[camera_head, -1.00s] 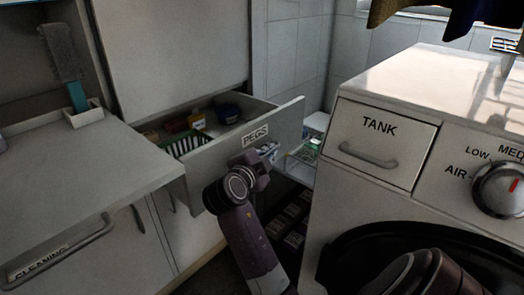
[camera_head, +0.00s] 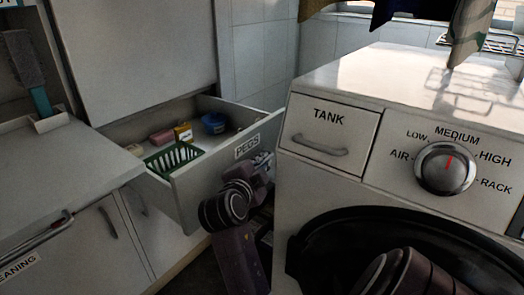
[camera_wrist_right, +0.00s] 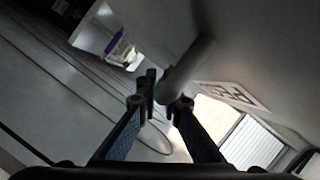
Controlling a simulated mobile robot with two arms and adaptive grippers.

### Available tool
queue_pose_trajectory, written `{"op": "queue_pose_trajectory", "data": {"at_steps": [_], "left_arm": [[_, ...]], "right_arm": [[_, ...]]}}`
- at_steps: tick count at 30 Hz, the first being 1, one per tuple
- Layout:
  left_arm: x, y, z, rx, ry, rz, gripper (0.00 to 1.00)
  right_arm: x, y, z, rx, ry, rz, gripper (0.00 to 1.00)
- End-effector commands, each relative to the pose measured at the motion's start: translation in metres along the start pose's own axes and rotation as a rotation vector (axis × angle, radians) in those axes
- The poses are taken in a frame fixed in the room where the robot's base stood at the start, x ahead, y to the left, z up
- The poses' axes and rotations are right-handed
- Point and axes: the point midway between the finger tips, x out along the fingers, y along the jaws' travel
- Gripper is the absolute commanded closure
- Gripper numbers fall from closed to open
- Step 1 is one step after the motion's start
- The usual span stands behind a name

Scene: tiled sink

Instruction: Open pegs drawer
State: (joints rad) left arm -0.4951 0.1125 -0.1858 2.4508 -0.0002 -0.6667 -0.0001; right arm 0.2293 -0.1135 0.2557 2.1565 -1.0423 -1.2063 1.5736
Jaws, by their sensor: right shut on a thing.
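The pegs drawer (camera_head: 215,175) stands pulled out from the cabinet, with its PEGS label on the front. Inside lie a green basket (camera_head: 174,158), a blue bowl (camera_head: 214,123), a yellow box and a pink item. My right gripper (camera_head: 262,170) is at the drawer front, just below and right of the label. In the right wrist view its two fingers (camera_wrist_right: 160,103) are shut around the light handle (camera_wrist_right: 188,70), beside the tilted label (camera_wrist_right: 236,95). In the head view the handle is hidden by the gripper. My left gripper is not in view.
The washing machine (camera_head: 310,185) with its TANK drawer stands close to the right of my right gripper. A grey countertop (camera_head: 60,170) is at the left, above the cleaning drawer (camera_head: 30,255). Clothes hang at the top right.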

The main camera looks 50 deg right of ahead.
Motion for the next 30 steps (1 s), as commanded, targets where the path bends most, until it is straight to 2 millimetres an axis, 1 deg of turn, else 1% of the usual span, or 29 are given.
{"op": "queue_pose_trajectory", "data": {"at_steps": [6,7,9,19,23,28,29,30], "left_arm": [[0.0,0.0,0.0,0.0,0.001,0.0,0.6],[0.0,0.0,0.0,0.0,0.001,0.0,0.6],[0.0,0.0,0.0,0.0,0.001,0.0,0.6],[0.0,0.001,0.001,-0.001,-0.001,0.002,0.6],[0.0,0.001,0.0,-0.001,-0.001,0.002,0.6],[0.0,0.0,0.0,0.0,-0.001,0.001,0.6],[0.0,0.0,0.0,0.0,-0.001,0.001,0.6],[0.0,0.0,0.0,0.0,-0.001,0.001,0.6]], "right_arm": [[0.0,0.002,0.002,-0.001,-0.004,0.004,1.0],[0.0,0.002,0.002,-0.001,-0.004,0.004,0.92],[0.0,0.002,0.002,-0.001,-0.004,0.003,0.86],[-0.001,-0.002,-0.001,0.001,-0.001,0.0,0.86],[-0.004,-0.015,-0.008,0.005,-0.001,-0.001,0.86],[-0.011,-0.044,-0.027,0.011,0.003,-0.011,0.86],[-0.013,-0.05,-0.031,0.012,0.004,-0.014,0.85],[-0.015,-0.056,-0.034,0.01,0.006,-0.014,0.82]]}}
